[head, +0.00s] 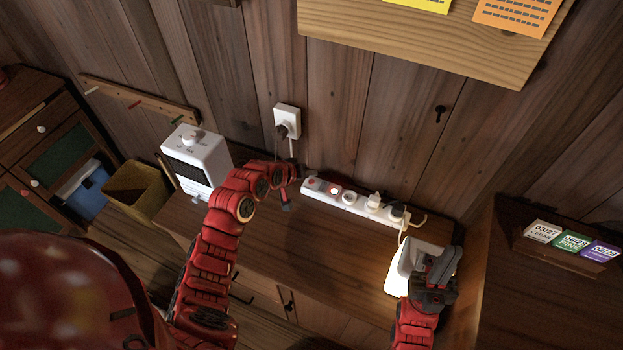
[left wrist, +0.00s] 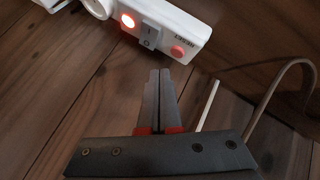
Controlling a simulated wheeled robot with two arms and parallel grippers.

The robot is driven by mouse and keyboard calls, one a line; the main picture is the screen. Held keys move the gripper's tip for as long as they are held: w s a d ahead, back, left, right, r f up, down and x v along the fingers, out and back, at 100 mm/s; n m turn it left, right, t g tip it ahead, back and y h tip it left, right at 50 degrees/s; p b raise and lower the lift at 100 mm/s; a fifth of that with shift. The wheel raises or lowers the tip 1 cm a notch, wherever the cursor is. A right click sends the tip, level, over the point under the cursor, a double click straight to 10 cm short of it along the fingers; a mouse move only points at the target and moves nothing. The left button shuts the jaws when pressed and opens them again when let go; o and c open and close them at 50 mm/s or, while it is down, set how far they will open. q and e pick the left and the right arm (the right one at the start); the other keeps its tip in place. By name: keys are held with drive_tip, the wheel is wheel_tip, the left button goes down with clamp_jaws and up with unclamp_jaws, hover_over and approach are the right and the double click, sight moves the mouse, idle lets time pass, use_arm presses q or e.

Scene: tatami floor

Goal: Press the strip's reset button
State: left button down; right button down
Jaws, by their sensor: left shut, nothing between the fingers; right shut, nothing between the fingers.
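The white power strip (head: 357,205) lies along the back of the wooden desk, below the wall. In the left wrist view the strip's end (left wrist: 203,33) carries a red round reset button (left wrist: 178,52) beside the printed word RESET. A grey rocker switch (left wrist: 148,36) and a glowing red light (left wrist: 128,20) sit beside it. My left gripper (left wrist: 160,72) is shut and empty, its tips apart from the button. In the head view my left gripper (head: 286,204) is just left of the strip's left end. My right gripper (head: 445,262) is shut and empty near a bright white object (head: 399,272).
Plugs and a white cord (head: 402,240) are at the strip's right end. A wall outlet (head: 287,121) with a dark plug is above my left gripper. A white appliance (head: 197,160) stands at the left. The desk's middle is clear.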

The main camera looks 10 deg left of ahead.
use_arm(q)
wheel_tip(320, 180, up, 4)
drive_tip(key=p, duration=0.2)
drive_tip(key=shift+r+p, duration=0.25)
drive_tip(key=shift+p, duration=0.1)
idle(0.3)
